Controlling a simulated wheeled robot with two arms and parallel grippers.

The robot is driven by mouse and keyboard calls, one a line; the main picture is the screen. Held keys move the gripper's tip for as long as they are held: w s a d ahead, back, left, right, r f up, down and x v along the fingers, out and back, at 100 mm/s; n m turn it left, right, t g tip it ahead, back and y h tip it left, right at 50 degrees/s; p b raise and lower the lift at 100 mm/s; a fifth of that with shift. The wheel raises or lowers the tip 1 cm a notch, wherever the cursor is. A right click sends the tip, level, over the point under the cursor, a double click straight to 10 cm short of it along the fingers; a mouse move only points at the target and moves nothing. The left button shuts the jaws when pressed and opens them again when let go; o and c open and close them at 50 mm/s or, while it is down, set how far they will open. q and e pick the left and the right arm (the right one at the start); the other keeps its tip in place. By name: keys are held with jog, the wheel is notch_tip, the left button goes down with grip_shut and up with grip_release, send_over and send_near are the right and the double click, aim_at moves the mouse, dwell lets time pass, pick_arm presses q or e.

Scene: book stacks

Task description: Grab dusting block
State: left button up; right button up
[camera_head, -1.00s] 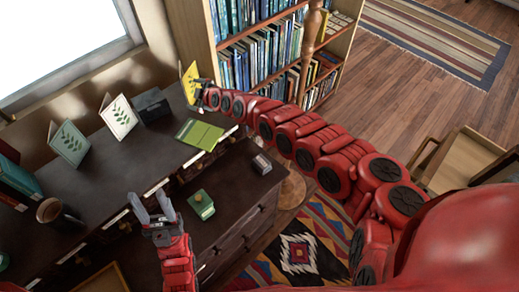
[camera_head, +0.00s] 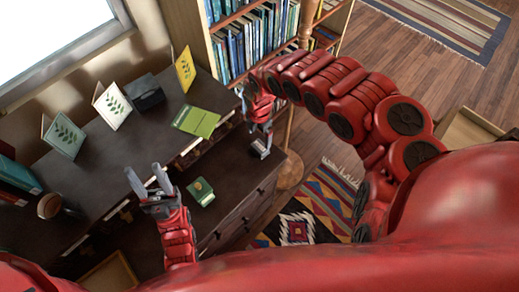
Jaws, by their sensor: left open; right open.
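A small dark grey block with a pale side (camera_head: 260,150), which looks like the dusting block, lies on the lower desk surface near its right edge. My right gripper (camera_head: 264,134) is open just above it and partly covers it; I cannot tell whether they touch. A green block with a label (camera_head: 201,191) lies to its left on the same surface. My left gripper (camera_head: 149,180) is open and empty, left of the green block and above the desk.
The raised back ledge holds a green book (camera_head: 196,121), a black box (camera_head: 145,93), a yellow card (camera_head: 185,68), leaf-print cards (camera_head: 113,106) and a cup (camera_head: 49,206). A bookcase (camera_head: 207,40) stands behind. The lower surface between the blocks is clear.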

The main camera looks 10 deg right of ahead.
aim_at(260, 146)
notch_tip(260, 146, down, 3)
jog(key=shift+f, duration=0.15)
notch_tip(260, 146, down, 4)
jog(key=shift+f+p, duration=0.1)
jog(key=shift+p, duration=0.45)
jog(key=shift+w+d+f, duration=0.1)
jog(key=shift+f, duration=0.35)
jog(key=c, duration=1.1)
